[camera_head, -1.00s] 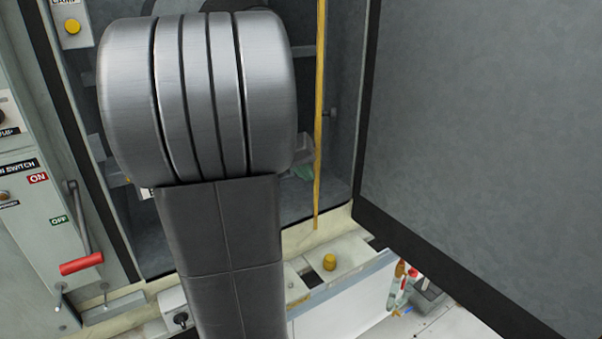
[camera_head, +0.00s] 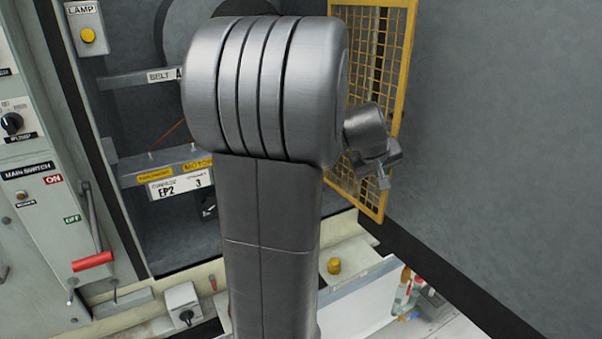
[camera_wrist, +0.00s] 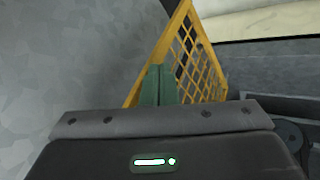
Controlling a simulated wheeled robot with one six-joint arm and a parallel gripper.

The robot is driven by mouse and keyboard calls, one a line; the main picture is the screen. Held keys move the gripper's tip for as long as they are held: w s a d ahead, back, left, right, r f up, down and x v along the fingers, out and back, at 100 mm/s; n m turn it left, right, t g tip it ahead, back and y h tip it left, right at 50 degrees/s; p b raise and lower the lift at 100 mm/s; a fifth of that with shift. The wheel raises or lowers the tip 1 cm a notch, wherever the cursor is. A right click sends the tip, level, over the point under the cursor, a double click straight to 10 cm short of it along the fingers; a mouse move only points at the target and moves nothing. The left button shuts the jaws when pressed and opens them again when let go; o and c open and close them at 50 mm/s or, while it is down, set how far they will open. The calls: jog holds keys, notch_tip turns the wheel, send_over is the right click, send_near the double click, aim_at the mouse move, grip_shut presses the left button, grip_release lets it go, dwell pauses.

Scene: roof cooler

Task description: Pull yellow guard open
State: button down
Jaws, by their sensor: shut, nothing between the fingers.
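The yellow mesh guard (camera_head: 397,70) stands swung out at the right side of the cabinet opening, close to the grey door panel. It also shows in the wrist view (camera_wrist: 178,30) as a yellow frame with mesh. My gripper (camera_wrist: 157,70) has its green fingers together with nothing between them, in front of the guard. In the head view, part of my wrist and gripper (camera_head: 383,180) shows beside the guard's lower part, and my arm hides much of the view. I cannot tell whether the fingers touch the guard.
A large grey door panel (camera_head: 500,120) stands at the right. The open cabinet (camera_head: 180,230) shows belt and motor labels inside. A switch box with a red-handled lever (camera_head: 92,261) is at the left. A yellow knob (camera_head: 334,265) sits on the ledge below.

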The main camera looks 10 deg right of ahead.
jog(key=shift+w+d, duration=0.2)
jog(key=shift+d, duration=0.45)
jog(key=shift+w+d, duration=0.2)
jog(key=shift+d, duration=0.4)
jog(key=shift+a, duration=0.1)
